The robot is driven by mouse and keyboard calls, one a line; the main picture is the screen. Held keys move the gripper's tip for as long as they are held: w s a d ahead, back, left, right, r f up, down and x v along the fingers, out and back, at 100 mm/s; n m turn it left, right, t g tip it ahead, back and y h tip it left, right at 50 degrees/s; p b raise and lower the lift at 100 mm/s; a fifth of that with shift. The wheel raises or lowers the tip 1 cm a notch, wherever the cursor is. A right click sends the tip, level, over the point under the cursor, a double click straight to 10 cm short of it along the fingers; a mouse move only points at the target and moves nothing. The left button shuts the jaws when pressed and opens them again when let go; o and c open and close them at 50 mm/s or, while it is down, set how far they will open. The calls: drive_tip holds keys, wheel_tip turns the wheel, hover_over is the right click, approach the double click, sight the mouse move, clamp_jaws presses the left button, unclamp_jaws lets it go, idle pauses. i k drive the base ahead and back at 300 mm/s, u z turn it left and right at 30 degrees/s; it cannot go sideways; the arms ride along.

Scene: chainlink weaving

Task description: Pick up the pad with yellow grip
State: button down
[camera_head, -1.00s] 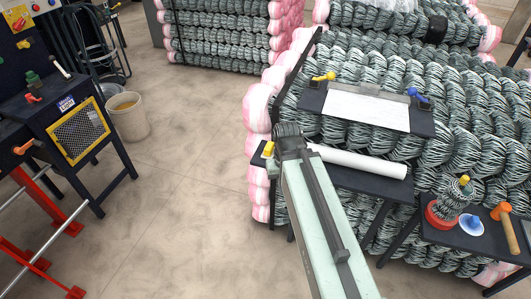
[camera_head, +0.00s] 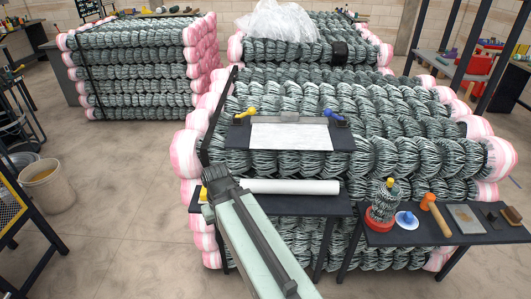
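A small yellow piece (camera_head: 203,194) shows at the left end of a dark narrow table (camera_head: 330,206). It may be the yellow grip; the pad under it is not clear, and my arm hides part of that area. My gripper (camera_head: 218,183) is in front of this end of the table, just right of the yellow piece in the picture. Its fingers point away from the camera, so I cannot see whether they are open or hold anything. I cannot tell if it touches the yellow piece.
A white roll (camera_head: 290,187) lies on the same table. Behind it is a board with a white sheet (camera_head: 290,136) and yellow and blue clamps. Stacked wire coils (camera_head: 400,110) block the back.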

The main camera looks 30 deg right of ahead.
sight(202, 199)
drive_tip(key=u, duration=3.25)
drive_tip(key=k, duration=1.1)
drive_tip(key=z, duration=1.25)
drive_tip(key=i, duration=1)
